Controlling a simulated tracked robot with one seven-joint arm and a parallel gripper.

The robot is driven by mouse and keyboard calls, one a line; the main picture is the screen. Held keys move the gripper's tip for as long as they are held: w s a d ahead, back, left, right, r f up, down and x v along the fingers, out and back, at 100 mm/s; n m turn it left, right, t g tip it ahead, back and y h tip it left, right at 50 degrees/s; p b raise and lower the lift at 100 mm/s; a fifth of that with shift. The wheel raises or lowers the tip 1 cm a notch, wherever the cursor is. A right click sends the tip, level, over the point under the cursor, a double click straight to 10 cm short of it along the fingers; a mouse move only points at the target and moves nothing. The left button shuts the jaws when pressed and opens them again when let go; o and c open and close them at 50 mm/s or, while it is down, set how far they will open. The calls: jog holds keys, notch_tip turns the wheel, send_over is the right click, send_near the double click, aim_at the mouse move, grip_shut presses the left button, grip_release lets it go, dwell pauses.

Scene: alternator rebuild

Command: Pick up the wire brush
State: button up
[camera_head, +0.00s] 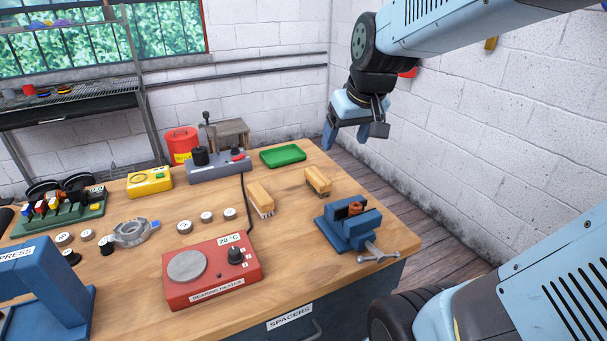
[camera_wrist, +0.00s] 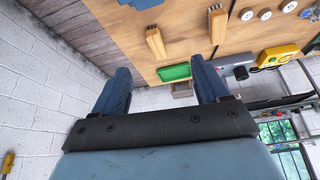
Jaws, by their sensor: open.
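Two wooden-backed brushes lie on the bench. One brush (camera_head: 318,180), with dark bristles, is near the right edge behind the vise; the other brush (camera_head: 260,198), with pale bristles, lies to its left. I cannot tell for sure which is the wire brush. My gripper (camera_head: 352,134) is open and empty, high up beyond the bench's right edge, apart from both brushes. In the wrist view the right-hand brush (camera_wrist: 156,42) shows between the open fingers, farther off, and the other brush (camera_wrist: 216,26) shows beside the right finger's tip.
A blue vise (camera_head: 348,225) stands at the bench's right front. A green tray (camera_head: 283,156) lies at the back edge. A red bearing heater (camera_head: 210,273) stands in front, its cable running past the left brush. A white brick wall (camera_head: 480,120) is right of my gripper.

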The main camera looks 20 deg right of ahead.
jog(key=n, duration=0.1)
send_near(318, 175)
jog(key=w+v, duration=0.1)
jog(key=v, duration=0.4)
jog(key=shift+g, duration=0.4)
jog(key=shift+x, duration=7.45)
jog(key=shift+w+f, duration=0.1)
jog(key=shift+f, duration=0.15)
jog(key=c, duration=1.2)
jog(key=shift+r, duration=0.15)
